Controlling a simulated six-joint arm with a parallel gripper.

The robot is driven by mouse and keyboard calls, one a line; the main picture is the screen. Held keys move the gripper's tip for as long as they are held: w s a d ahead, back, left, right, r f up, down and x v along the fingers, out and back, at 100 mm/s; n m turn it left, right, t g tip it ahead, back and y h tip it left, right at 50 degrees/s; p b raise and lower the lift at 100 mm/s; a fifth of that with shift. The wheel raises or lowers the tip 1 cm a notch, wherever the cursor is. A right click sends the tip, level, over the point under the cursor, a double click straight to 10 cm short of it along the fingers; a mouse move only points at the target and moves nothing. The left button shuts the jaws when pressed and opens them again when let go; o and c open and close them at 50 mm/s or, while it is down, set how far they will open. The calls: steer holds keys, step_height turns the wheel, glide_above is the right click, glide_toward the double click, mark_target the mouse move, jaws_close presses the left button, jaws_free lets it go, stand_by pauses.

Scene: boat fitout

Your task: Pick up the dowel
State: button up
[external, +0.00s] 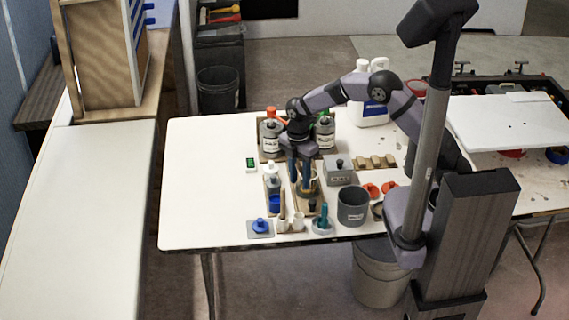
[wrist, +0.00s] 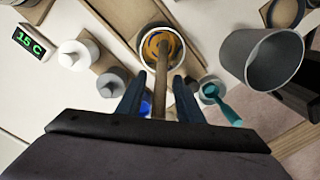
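The dowel (wrist: 158,98) is a brown wooden rod. In the wrist view it runs from between my fingers up to a white-rimmed cup (wrist: 163,62) with orange and yellow inside; where its lower end rests is unclear. My gripper (wrist: 158,92) has its two dark blue fingers on either side of the dowel, apart, with a narrow gap showing, so it looks open. In the external view my gripper (external: 298,172) points down at the tan cup (external: 312,186) in the middle of the cluttered table; the dowel is hard to make out there.
A grey cup (external: 352,205) stands close on the right, and a teal-handled tool (external: 322,222) at the front. Grey bottles (external: 271,138) stand behind. A small green display (external: 251,163) is at left. The table's left side (external: 205,180) is clear.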

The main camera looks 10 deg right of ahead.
steer(key=shift+f, duration=0.1)
steer(key=shift+c, duration=0.2)
jaws_close()
